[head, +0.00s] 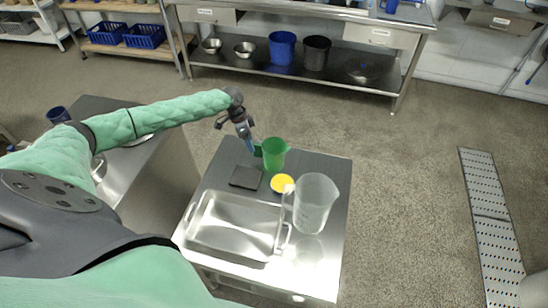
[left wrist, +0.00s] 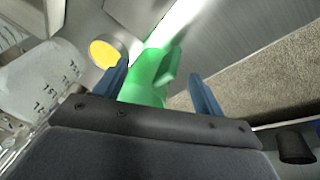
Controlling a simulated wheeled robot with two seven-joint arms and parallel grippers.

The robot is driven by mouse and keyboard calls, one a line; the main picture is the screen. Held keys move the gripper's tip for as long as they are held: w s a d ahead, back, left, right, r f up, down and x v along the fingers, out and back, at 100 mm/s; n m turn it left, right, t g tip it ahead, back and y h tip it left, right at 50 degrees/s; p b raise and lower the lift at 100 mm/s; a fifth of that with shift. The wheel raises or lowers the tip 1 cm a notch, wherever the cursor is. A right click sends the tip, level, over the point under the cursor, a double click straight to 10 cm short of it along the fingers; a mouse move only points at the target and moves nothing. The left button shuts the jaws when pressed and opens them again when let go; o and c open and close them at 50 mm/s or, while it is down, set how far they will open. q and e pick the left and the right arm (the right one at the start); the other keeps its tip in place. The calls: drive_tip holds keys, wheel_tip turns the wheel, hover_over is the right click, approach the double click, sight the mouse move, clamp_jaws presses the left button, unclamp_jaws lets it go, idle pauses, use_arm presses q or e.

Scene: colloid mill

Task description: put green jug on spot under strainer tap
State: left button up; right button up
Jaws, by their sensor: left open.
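The green jug (head: 273,155) stands upright near the far edge of the small metal table (head: 335,180). Its handle is on the left side, towards my left gripper (head: 250,148). That gripper is open beside the handle, with its blue fingers pointing down. In the left wrist view, the green jug (left wrist: 148,78) shows between and beyond the two spread fingers of the gripper (left wrist: 160,82), with its handle towards the right finger. I cannot tell if they touch. I cannot make out a strainer tap in either view. My right gripper is not in view.
A yellow disc (head: 282,183), a dark square pad (head: 246,177), a large clear measuring jug (head: 316,203) and a metal tray (head: 236,224) crowd the same table close to the green jug. A steel bench (head: 300,20) with blue and dark buckets stands behind, across open floor.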

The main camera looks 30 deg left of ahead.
sight(259, 144)
use_arm(q)
drive_tip(key=m, duration=0.1)
drive_tip(key=w+d+m, duration=0.1)
drive_tip(key=shift+w+d+r+m+t+h, duration=0.1)
drive_tip(key=shift+w+r+m+t+h, duration=0.05)
drive_tip(key=shift+m+t+h, duration=0.2)
drive_tip(key=shift+w+d+m, duration=0.1)
drive_tip(key=shift+w+m, duration=0.15)
drive_tip(key=shift+m, duration=1.2)
drive_tip(key=shift+p+x, duration=0.6)
drive_tip(key=shift+x, duration=0.7)
drive_tip(key=p+x, duration=0.1)
drive_tip(key=x, duration=0.1)
drive_tip(key=p+x, duration=0.1)
drive_tip(key=x, duration=0.1)
drive_tip(key=shift+w+p, duration=0.2)
drive_tip(key=shift+p, duration=0.1)
drive_tip(key=shift+d+f, duration=0.2)
drive_tip(key=shift+f, duration=0.35)
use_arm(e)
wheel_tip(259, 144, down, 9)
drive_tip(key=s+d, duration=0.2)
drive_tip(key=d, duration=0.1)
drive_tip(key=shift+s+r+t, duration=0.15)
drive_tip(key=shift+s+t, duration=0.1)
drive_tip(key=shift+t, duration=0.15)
use_arm(q)
clamp_jaws()
